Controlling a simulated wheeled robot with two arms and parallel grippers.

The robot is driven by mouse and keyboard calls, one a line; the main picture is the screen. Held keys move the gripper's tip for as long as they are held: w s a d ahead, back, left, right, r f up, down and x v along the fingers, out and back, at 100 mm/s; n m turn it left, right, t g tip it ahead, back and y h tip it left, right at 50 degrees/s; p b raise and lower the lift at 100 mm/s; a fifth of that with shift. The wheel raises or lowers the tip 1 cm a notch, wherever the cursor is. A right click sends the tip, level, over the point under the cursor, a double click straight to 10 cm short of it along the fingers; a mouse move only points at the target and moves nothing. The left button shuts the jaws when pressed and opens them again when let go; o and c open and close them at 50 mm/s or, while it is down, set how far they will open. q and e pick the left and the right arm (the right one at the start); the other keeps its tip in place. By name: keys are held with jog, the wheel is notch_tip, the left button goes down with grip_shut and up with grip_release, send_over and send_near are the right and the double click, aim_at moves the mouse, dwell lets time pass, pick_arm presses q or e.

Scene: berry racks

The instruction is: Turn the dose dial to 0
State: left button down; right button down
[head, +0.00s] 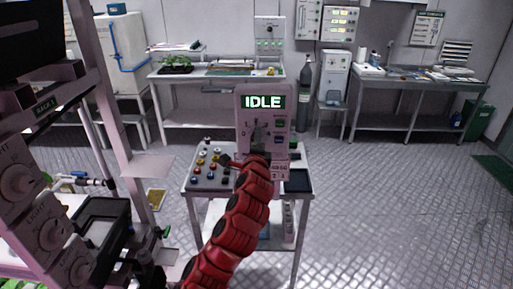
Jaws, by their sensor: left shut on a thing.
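A white control box (284,102) stands on a small cart, with a lit green display (262,102) reading "IDLE". My red left arm reaches up to the front of this box. The left gripper (258,138) is at the box's face, below the display, and is shut on what appears to be the dose dial there. My wrist and gripper hide most of the dial, so its pointer and setting cannot be read. My right gripper is not in view.
The cart (309,193) also carries several coloured knobs or caps (203,165) at left and a dark tray (297,181) at right. A rack with large dials (48,235) stands close at left. Benches line the back wall. The floor at right is clear.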

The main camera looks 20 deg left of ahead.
pick_arm(q)
jog(key=n+b, duration=1.1)
jog(key=b, duration=0.2)
jog(key=shift+f+n+b, duration=0.1)
jog(key=shift+n+b, duration=1.4)
jog(key=shift+b, duration=0.1)
jog(key=shift+r, duration=0.2)
jog(key=c, duration=0.5)
grip_release()
jog(key=shift+s, duration=0.15)
